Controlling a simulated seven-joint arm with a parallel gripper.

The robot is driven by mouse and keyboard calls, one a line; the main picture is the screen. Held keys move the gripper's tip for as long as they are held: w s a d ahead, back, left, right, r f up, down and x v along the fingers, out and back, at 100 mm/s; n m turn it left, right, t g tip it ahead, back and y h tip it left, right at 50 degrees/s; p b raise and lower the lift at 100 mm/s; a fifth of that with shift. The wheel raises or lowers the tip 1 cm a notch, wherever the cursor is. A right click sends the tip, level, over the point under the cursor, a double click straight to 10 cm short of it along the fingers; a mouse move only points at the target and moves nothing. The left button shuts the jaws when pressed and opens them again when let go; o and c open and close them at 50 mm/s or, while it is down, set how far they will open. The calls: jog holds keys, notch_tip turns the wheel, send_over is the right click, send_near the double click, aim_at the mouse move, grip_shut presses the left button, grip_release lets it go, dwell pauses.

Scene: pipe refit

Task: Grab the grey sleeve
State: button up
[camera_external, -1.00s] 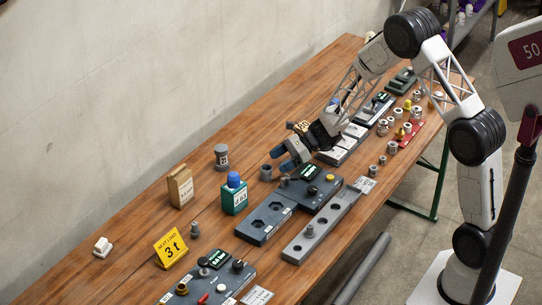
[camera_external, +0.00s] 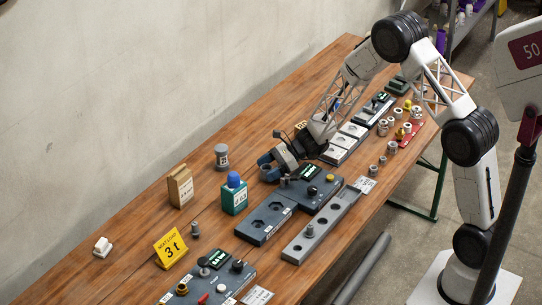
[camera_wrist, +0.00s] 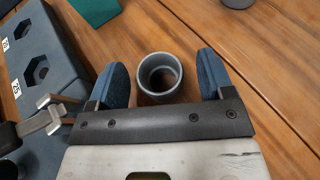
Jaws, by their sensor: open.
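The grey sleeve (camera_wrist: 160,76) is a short hollow ring standing upright on the wooden table. In the wrist view it sits between the two blue fingers of my gripper (camera_wrist: 163,84), with a gap on both sides. My gripper is open and points down at the sleeve. In the external view, my gripper (camera_external: 267,166) is low over the table beside the dark fixture, and the sleeve (camera_external: 270,175) is partly hidden by the fingers.
A dark fixture block (camera_external: 265,222) with hex recesses lies close by. A teal box with a blue cap (camera_external: 234,196), a brown carton (camera_external: 180,187) and a grey canister (camera_external: 221,157) stand to the left. A long grey rail (camera_external: 322,226) lies in front.

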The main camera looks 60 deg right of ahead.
jog(key=shift+w+a+f, duration=0.25)
jog(key=shift+w+a, duration=0.15)
jog(key=shift+a, duration=0.15)
jog(key=c, duration=1)
jog(key=shift+r, duration=5)
